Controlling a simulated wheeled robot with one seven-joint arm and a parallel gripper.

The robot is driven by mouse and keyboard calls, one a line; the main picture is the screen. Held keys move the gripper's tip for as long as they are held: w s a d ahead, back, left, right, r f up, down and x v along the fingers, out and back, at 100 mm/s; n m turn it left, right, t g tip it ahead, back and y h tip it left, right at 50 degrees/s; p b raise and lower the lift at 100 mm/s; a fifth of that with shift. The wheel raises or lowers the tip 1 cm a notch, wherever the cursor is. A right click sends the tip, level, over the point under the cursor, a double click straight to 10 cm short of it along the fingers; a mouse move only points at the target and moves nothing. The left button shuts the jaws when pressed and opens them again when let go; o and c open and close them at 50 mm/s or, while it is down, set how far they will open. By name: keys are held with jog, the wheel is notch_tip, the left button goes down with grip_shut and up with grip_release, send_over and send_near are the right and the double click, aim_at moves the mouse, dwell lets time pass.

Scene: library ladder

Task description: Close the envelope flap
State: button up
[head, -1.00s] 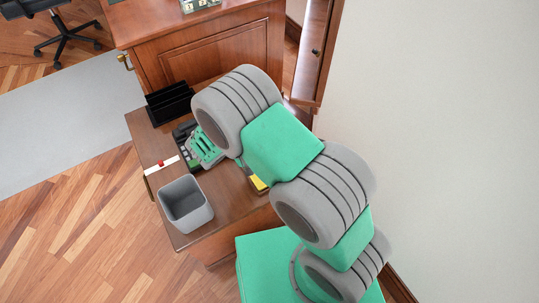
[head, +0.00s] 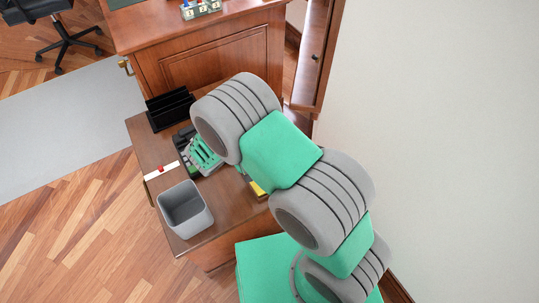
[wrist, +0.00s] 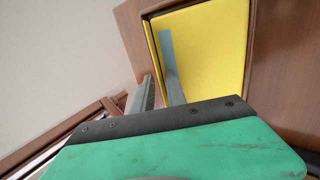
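A flat yellow thing, which looks like the envelope (wrist: 212,45), lies on brown wood in the wrist view. In the head view only a small yellow piece (head: 258,188) shows beside my arm; the arm hides the rest. I cannot make out the flap's fold or angle. My gripper (wrist: 160,80) is in the wrist view, its two grey fingers slightly apart with nothing seen between them. The right finger overlaps the yellow surface in the picture; I cannot tell whether it touches. A blue-grey strip shows at its tip. The gripper is hidden in the head view.
The small wooden table (head: 143,130) holds a grey bin (head: 185,210), a black letter rack (head: 171,108), a green-and-grey device (head: 203,155) and a white strip with a red piece (head: 161,171). A larger desk (head: 215,60) stands behind. A pale wall (head: 430,120) is at right.

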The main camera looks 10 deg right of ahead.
jog(key=shift+w+d+r+g+y+p, duration=0.15)
jog(key=shift+d+r+g+y+p, duration=0.35)
jog(key=shift+y+p, duration=0.65)
jog(key=y, duration=0.1)
jog(key=d+y+p, duration=0.1)
jog(key=g+y, duration=0.1)
jog(key=y, duration=0.1)
jog(key=shift+w+d+p, duration=0.25)
jog(key=shift+d+p, duration=0.1)
jog(key=s+a+r+g+y, duration=0.25)
jog(key=s+r, duration=0.45)
jog(key=r, duration=0.6)
jog(key=w+d+r+t+p, duration=0.1)
jog(key=w+r, duration=0.1)
jog(key=r, duration=0.6)
jog(key=w+d+r+m+t+p, duration=0.1)
jog(key=w+d+r+t, duration=0.1)
jog(key=r, duration=0.6)
jog(key=shift+w+h, duration=0.15)
jog(key=shift+h, duration=0.15)
jog(key=shift+t, duration=0.25)
